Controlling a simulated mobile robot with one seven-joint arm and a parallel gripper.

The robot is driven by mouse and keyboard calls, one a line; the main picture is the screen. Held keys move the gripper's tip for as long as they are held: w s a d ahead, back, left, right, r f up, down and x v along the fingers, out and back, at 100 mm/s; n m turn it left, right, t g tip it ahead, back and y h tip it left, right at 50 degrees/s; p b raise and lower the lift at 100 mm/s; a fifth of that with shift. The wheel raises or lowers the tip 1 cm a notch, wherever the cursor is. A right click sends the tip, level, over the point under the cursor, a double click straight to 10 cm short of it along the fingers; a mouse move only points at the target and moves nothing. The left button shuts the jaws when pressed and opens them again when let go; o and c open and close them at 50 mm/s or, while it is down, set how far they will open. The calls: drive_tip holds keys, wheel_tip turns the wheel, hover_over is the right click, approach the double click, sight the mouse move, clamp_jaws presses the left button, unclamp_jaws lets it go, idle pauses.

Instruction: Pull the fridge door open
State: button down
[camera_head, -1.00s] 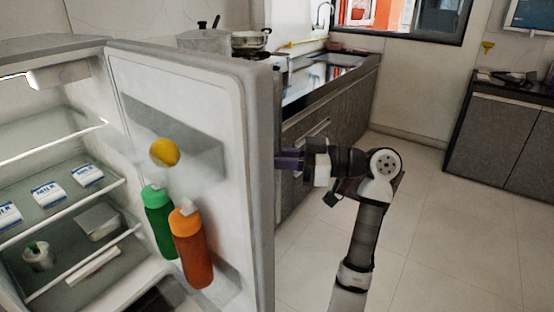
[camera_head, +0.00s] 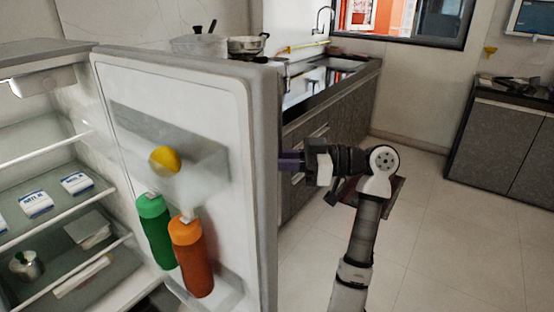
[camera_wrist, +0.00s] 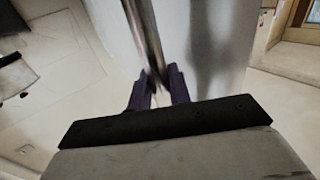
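The fridge door (camera_head: 120,85) stands open in the head view, its inner face turned toward me, with the lit fridge interior (camera_head: 40,135) showing at left. My gripper (camera_head: 284,162) is at the outer side of the door, near its free edge; the door hides the fingertips and the handle there. In the wrist view, the metal bar handle (camera_wrist: 143,35) runs down along the pale door front (camera_wrist: 205,45). The two purple fingers of my gripper (camera_wrist: 158,90) sit on either side of the handle, close against it, and appear shut on it.
A green bottle (camera_head: 155,232), an orange bottle (camera_head: 192,258) and a yellow round thing (camera_head: 165,160) are in the door racks. A grey counter (camera_head: 345,115) stands behind the door. Tiled floor (camera_head: 430,250) is clear at right.

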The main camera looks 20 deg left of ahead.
drive_tip(key=c, duration=1.3)
unclamp_jaws()
drive_tip(key=shift+f, duration=0.1)
drive_tip(key=shift+c, duration=0.2)
drive_tip(key=b+v, duration=0.1)
drive_tip(key=v, duration=1.3)
drive_tip(key=shift+b, duration=0.35)
drive_tip(key=shift+a, duration=0.1)
